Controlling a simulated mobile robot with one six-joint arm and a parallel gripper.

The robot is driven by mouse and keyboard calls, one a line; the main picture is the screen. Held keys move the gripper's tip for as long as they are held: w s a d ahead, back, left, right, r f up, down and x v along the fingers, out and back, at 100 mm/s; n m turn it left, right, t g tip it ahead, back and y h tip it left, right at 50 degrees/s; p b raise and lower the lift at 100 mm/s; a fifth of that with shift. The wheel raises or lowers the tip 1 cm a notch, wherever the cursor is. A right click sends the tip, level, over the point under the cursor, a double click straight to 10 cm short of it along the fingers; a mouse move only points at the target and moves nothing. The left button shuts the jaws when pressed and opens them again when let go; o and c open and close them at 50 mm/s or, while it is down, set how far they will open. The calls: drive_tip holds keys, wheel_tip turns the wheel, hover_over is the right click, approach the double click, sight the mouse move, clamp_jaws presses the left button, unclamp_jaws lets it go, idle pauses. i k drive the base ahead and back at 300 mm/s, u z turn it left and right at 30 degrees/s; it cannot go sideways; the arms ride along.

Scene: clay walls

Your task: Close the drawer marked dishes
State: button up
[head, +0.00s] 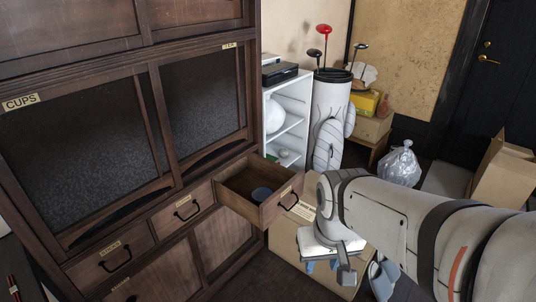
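A dark wooden cabinet (205,30) fills the left side of the head view. Its right-hand small drawer (268,213) is pulled out, with a dark handle and a small label on its front. The label is too small to read, so I cannot confirm that it says dishes.
Two closed drawers (185,209) (110,262) sit left of the open one. A cardboard box (285,240) is behind my gripper. A white shelf (290,105), a golf bag (331,110) and a plastic bag (399,165) stand farther back.

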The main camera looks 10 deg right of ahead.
sight(234, 185)
drive_tip(key=u, duration=0.05)
drive_tip(key=i, duration=1)
drive_tip(key=z, duration=0.75)
drive_tip(key=k, duration=1)
drive_tip(key=u, duration=0.35)
drive_tip(key=i, duration=0.5)
